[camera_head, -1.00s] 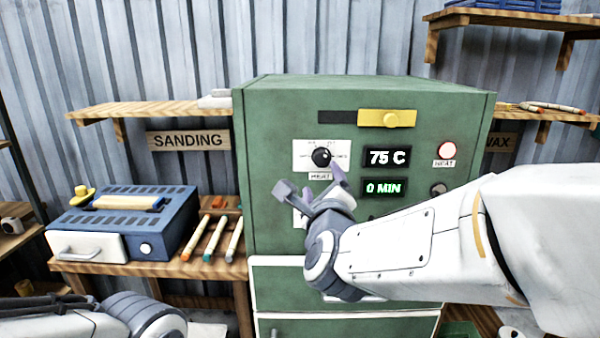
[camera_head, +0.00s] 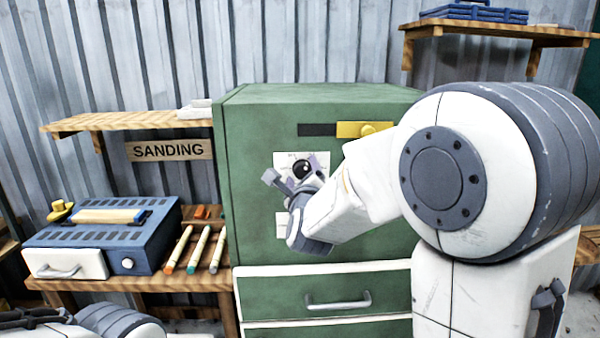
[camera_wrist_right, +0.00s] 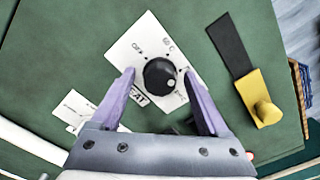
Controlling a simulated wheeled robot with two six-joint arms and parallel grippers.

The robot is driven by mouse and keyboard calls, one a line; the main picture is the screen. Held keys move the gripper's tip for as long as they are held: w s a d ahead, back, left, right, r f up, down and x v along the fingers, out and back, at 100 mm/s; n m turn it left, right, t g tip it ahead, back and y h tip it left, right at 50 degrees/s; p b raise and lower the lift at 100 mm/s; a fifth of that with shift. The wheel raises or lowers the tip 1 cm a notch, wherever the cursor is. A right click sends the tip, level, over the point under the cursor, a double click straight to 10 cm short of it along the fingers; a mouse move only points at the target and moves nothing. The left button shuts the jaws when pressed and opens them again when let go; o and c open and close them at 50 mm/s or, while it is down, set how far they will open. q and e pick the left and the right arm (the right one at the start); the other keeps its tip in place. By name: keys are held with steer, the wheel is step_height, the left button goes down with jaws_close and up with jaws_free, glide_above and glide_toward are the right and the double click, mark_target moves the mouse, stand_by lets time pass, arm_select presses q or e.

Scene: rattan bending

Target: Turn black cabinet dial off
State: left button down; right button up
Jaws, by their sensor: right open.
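The black dial (camera_head: 301,168) sits on a white plate on the front of the green cabinet (camera_head: 250,200). In the wrist view the dial (camera_wrist_right: 159,73) shows a white dot at its lower right, and OFF is printed at the plate's upper left. My right gripper (camera_wrist_right: 158,74) is open, with its two purple fingers on either side of the dial. I cannot tell whether they touch it. In the head view my right gripper (camera_head: 290,173) partly covers the plate.
A yellow slider knob (camera_wrist_right: 265,98) on a black strip is beside the dial. A second white plate (camera_head: 281,224) lies below. My right arm hides the cabinet's right side.

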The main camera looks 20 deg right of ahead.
jaws_close()
